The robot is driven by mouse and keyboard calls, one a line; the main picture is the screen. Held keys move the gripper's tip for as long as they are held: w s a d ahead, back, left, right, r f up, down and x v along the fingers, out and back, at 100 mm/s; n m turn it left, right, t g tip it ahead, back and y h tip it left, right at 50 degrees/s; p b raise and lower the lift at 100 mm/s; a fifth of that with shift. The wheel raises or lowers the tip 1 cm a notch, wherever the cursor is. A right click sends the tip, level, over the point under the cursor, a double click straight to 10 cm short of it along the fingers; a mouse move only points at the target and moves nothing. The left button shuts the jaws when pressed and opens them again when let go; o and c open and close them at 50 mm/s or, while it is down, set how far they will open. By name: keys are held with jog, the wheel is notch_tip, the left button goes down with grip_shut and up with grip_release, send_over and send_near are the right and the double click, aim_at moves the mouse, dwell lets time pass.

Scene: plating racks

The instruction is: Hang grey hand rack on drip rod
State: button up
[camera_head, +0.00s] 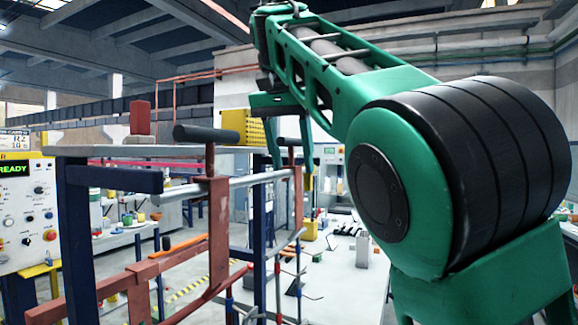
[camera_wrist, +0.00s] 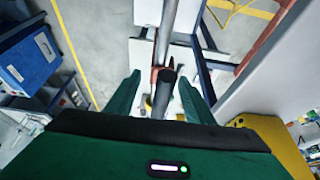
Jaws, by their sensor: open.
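A silver horizontal rod (camera_head: 247,180) runs between two reddish-brown uprights in the head view; it also shows in the wrist view (camera_wrist: 168,25). A dark grey handle (camera_head: 207,132) tops the near upright (camera_head: 218,205). A second dark handle (camera_head: 286,142) is at the far upright (camera_head: 298,185), partly behind my gripper. My gripper (camera_head: 275,150) is open there, fingers pointing down. In the wrist view a dark bar end (camera_wrist: 168,76) lies between the open fingers (camera_wrist: 160,90), with no visible contact. I cannot tell which part is the grey hand rack.
A dark blue frame (camera_head: 78,225) with a grey top stands at left, bearing a red block (camera_head: 140,118). A yellow box (camera_head: 243,128) is close behind my gripper. Thin racks with red and blue parts (camera_head: 298,265) hang below. A control panel (camera_head: 28,215) is at far left.

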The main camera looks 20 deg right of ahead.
jog(key=shift+v, duration=2.15)
jog(key=shift+s+a, duration=4.05)
jog(key=shift+a, duration=0.1)
jog(key=shift+s, duration=0.1)
jog(key=shift+a, duration=0.1)
